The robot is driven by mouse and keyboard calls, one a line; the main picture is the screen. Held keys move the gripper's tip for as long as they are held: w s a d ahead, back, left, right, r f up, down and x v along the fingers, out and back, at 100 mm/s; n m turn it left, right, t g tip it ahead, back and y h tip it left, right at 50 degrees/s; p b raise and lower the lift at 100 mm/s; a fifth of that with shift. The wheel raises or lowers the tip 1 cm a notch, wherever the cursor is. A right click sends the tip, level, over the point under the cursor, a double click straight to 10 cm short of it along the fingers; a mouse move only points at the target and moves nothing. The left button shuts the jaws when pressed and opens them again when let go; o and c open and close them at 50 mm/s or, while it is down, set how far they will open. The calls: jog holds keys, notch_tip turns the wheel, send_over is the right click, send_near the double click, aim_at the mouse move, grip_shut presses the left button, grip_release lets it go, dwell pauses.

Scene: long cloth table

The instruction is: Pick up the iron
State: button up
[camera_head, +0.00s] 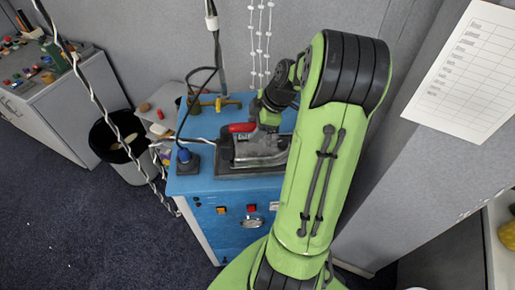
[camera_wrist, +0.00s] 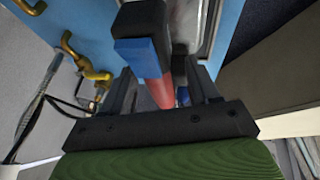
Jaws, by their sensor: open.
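The iron (camera_head: 250,158) has a grey metal body and a red part at its handle. It sits on a dark plate on top of the blue cabinet (camera_head: 215,187). My gripper (camera_head: 262,118) is over the iron's handle, and my arm partly hides the iron's right side. In the wrist view, the open fingers of my gripper (camera_wrist: 158,72) stand on either side of the handle (camera_wrist: 160,88), which shows red, blue and black. I cannot tell whether either finger touches it.
A yellow brass valve fitting (camera_head: 219,103) and a blue-topped piece (camera_head: 184,156) stand on the cabinet. Cables hang at the left and behind. A black bin (camera_head: 117,140) is left of the cabinet, and a grey partition rises behind it.

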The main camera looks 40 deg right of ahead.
jog(key=shift+w+d+f, duration=0.1)
jog(key=shift+w+f, duration=0.35)
jog(key=shift+f, duration=0.3)
jog(key=shift+s, duration=0.15)
jog(key=shift+c, duration=1.4)
grip_shut()
jog(key=shift+r, duration=0.15)
